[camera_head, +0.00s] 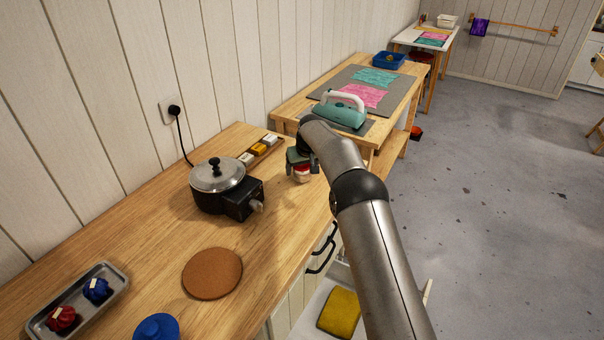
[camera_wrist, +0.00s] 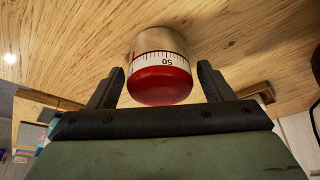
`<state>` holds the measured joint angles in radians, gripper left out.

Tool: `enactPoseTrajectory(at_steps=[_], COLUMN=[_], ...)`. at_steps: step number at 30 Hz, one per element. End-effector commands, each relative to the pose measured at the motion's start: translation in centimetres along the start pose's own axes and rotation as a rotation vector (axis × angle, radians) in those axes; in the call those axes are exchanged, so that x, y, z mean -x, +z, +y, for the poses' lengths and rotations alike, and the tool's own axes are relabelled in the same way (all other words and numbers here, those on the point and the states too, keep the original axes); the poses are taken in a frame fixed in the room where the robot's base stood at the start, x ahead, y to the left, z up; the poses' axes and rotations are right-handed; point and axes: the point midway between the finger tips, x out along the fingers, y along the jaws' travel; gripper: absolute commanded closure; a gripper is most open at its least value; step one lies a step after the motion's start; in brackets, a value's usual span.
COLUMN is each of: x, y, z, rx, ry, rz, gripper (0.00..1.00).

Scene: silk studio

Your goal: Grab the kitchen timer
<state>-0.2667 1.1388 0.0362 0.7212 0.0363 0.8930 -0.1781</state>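The kitchen timer (camera_wrist: 161,72) has a red top, a white dial band with dark marks and the number 50, and a light base on the wooden counter. In the wrist view it lies between the two fingers of my gripper (camera_wrist: 157,88), with a visible gap on each side. The fingers are apart and do not appear to touch it. In the head view the timer (camera_head: 302,174) shows as a small red and white shape under my gripper (camera_head: 302,166), partly hidden by it.
A lidded pot on a black heater (camera_head: 222,187) stands left of my gripper. A small wooden tray of blocks (camera_head: 262,149) lies behind. A round brown mat (camera_head: 212,273), a metal tray (camera_head: 78,300) and a blue object (camera_head: 157,328) are nearer.

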Motion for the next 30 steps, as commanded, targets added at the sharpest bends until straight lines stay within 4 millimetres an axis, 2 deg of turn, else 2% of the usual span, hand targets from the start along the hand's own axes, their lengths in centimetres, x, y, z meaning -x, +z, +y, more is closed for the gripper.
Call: enactPoseTrajectory(at_steps=[1,4,5,14,19,24,30], x=[0.0,0.0,0.0,0.2,1.0,2.9,5.9], y=[0.0,0.0,0.0,-0.1,-0.5,-1.2,-0.1], z=[0.0,0.0,0.0,0.0,0.0,0.0,-0.3], rx=[0.000,0.000,0.000,0.000,0.000,0.001,0.001], ry=[0.000,0.000,0.000,0.000,0.000,0.000,0.000], rz=[0.000,0.000,0.000,0.001,0.002,0.003,0.003], gripper=[0.41,0.69,0.72,0.72,0.72,0.72,0.72])
